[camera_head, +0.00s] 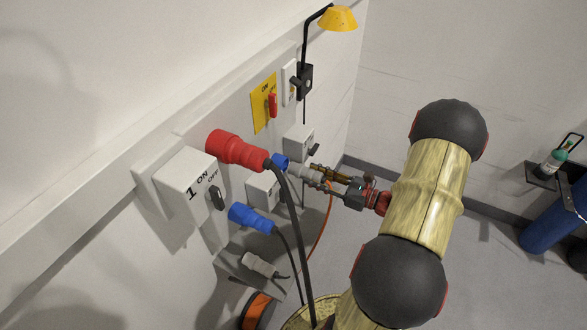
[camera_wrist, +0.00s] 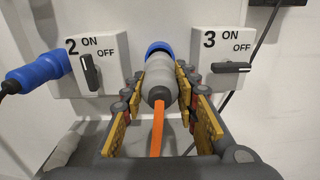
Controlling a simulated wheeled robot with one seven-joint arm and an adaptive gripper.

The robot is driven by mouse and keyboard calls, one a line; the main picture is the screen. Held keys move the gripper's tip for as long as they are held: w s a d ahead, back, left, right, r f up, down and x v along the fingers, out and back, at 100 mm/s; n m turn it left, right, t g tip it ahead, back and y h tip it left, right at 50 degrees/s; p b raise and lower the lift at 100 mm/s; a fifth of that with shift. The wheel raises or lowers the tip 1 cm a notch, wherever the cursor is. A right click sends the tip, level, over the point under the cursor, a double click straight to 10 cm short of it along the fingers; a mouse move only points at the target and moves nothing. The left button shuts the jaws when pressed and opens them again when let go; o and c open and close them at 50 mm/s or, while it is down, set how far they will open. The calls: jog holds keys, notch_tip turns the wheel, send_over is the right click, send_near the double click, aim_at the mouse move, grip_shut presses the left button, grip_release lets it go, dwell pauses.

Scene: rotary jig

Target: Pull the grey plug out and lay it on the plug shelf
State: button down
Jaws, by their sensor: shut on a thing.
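The grey plug (camera_wrist: 158,78) has an orange cable (camera_wrist: 158,125) and points at a blue socket (camera_wrist: 159,48) on the wall, between switch boxes 2 and 3. My gripper (camera_wrist: 157,92) is shut on the plug, with one finger on each side of its body. In the head view the grey plug (camera_head: 299,168) meets the blue socket (camera_head: 281,161); I cannot tell how deep it sits. My gripper also shows there (camera_head: 322,179). The shelf (camera_head: 238,270) is low on the wall, with another grey plug-like piece (camera_head: 259,264) on it.
Switch box 2 (camera_wrist: 84,65) and switch box 3 (camera_wrist: 222,62) flank the socket. A red plug (camera_head: 235,149) and a blue plug (camera_head: 250,217) stick out with dark cables, the red one's hanging near my gripper. An orange reel (camera_head: 255,311) stands below.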

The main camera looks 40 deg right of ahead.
jog(key=shift+v, duration=1.2)
